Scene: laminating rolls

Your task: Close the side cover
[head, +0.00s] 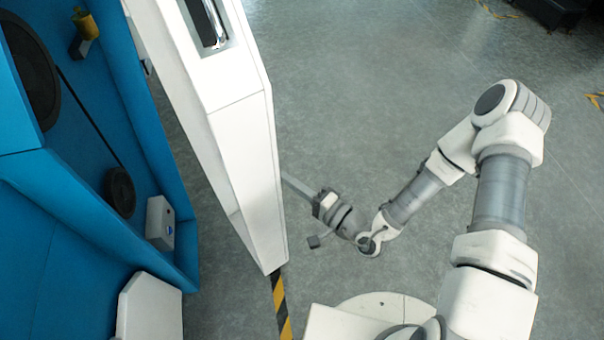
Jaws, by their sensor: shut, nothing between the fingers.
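The side cover (246,160) is a tall white panel that stands open, swung away from the blue machine (100,235) on the left. A silver recess with a black handle (209,22) shows near its top. My gripper (291,183) is shut and empty. It points left at the right-hand face of the cover, with its fingers at the cover's edge in the picture. The fingertips meet or pass behind that edge, so I cannot tell whether they touch it.
Yellow-black floor tape (282,305) runs below the cover. Grey floor (380,90) is clear behind my arm.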

